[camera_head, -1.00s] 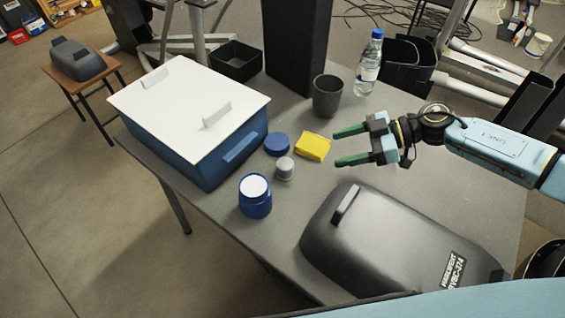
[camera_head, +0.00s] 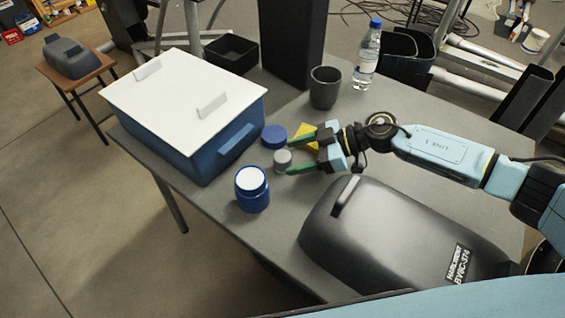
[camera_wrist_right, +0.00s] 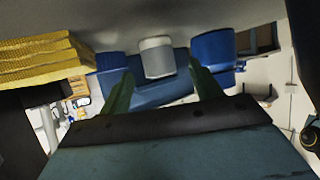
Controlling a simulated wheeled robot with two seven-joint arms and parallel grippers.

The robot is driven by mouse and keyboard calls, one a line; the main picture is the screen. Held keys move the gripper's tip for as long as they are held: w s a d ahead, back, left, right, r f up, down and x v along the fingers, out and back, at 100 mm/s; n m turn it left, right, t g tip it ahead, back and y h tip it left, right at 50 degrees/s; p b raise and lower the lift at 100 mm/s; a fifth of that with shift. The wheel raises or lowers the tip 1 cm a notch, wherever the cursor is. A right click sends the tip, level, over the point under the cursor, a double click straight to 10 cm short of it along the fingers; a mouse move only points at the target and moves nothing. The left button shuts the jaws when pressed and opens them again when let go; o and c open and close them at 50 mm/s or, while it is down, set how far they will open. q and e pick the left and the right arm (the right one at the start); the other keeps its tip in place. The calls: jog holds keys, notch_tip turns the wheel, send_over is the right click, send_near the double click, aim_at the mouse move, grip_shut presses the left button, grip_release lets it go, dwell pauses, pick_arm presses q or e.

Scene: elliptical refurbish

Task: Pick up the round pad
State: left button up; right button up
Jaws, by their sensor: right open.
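Two small round pieces stand on the grey table: a short grey one with a pale top (camera_head: 283,159) and a low, wider blue one (camera_head: 274,136). Which is called the round pad, I cannot tell. My right gripper (camera_head: 290,157) is open, its green fingers pointing left at the grey piece. In the right wrist view the grey piece (camera_wrist_right: 157,57) appears between and just beyond the fingertips (camera_wrist_right: 160,85), with the blue piece (camera_wrist_right: 110,62) to its left. Contact is not clear. My left gripper is out of view.
A yellow block (camera_head: 306,135) is partly hidden behind the right fingers. A grey cup (camera_head: 324,88) and bottle (camera_head: 367,58) stand behind.

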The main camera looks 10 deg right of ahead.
jog(key=shift+x, duration=0.85)
jog(key=c, duration=1)
jog(key=shift+r, duration=0.1)
